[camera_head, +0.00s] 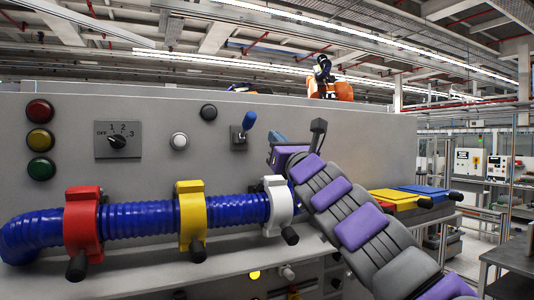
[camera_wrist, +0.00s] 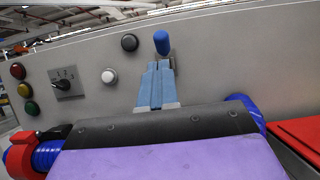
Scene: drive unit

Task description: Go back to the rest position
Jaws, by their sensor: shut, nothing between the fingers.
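My gripper (camera_head: 277,138) is in front of the grey panel (camera_head: 340,130) of the drive unit, just right of the blue-handled lever (camera_head: 249,121) in the head view. The lever handle points up. In the wrist view, the two blue-grey fingers (camera_wrist: 158,68) are together and hold nothing. Their tips appear just below the blue handle (camera_wrist: 161,42) and hide part of the lever's base. In the head view a gap shows between fingers and lever. My arm extends from the lower right, covering the right end of the blue hose (camera_head: 145,219).
Red (camera_head: 83,220), yellow (camera_head: 191,220) and white (camera_head: 278,205) clamps are around the hose. Left are a rotary switch (camera_head: 117,140), several lamps and buttons. Yellow (camera_head: 398,196) and blue (camera_head: 418,194) handled parts lie right of my arm. An orange robot (camera_head: 330,88) stands behind the panel.

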